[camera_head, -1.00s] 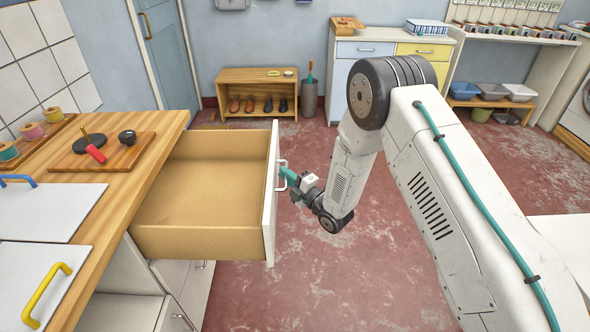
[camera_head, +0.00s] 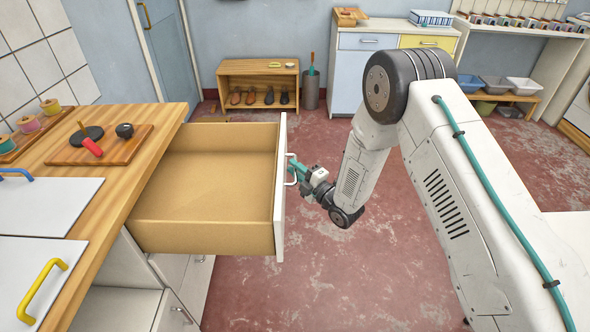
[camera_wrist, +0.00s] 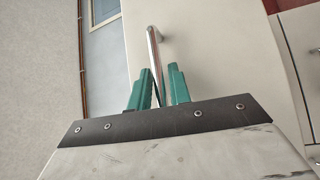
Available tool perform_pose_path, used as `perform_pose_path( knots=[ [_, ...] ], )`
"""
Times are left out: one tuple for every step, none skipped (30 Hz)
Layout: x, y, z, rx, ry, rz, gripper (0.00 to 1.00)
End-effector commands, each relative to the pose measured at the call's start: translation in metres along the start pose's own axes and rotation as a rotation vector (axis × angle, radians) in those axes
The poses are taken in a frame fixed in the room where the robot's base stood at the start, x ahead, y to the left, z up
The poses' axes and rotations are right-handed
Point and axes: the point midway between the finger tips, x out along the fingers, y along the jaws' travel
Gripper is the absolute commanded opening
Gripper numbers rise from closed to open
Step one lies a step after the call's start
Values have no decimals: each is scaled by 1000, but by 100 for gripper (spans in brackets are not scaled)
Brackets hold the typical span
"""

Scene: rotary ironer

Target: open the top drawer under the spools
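The top drawer (camera_head: 205,185) stands pulled far out of the wooden-topped cabinet, and its bare, empty inside shows in the head view. Its white front (camera_head: 280,190) carries a metal bar handle (camera_head: 293,183). My gripper (camera_head: 298,166) is at this handle, right of the drawer front. In the wrist view the handle (camera_wrist: 152,45) runs between the two teal fingers of my gripper (camera_wrist: 160,85), which sit close on either side of it. The fingers look shut on the bar, though their contact faces are hidden. The spools (camera_head: 28,123) stand on the counter at far left.
The wooden counter (camera_head: 110,182) holds a board (camera_head: 130,148) with dark round items and a red-handled tool. Closed lower fronts lie below the drawer. The red floor (camera_head: 330,270) right of the drawer is clear. A shoe rack (camera_head: 258,65) stands at the back.

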Motion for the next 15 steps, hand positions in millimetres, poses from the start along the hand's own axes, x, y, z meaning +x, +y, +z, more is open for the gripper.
perform_pose_path(
  knots=[
    [-2, 0, 0, 0, -1, 0, 20],
    [-3, 0, 0, 0, -1, 0, 20],
    [-7, 0, 1, 0, -1, 0, 20],
    [-11, 0, 1, 0, -2, -1, 20],
    [-15, 0, 1, 0, -2, -2, 20],
    [-22, 0, 1, 1, -2, -2, 20],
    [-27, 0, 1, 2, -2, -2, 20],
    [-33, 0, 1, 2, -3, -3, 20],
    [-40, 0, 1, 1, -3, -2, 20],
    [-45, 0, 1, 1, -3, -2, 20],
    [-50, -1, 1, 1, -2, -3, 20],
    [-56, 0, 1, 2, -2, -2, 20],
    [-61, -1, 1, 2, -2, -2, 20],
    [-64, -1, 1, 2, -2, -2, 20],
    [-68, -1, 1, 1, -1, -2, 20]
  ],
)
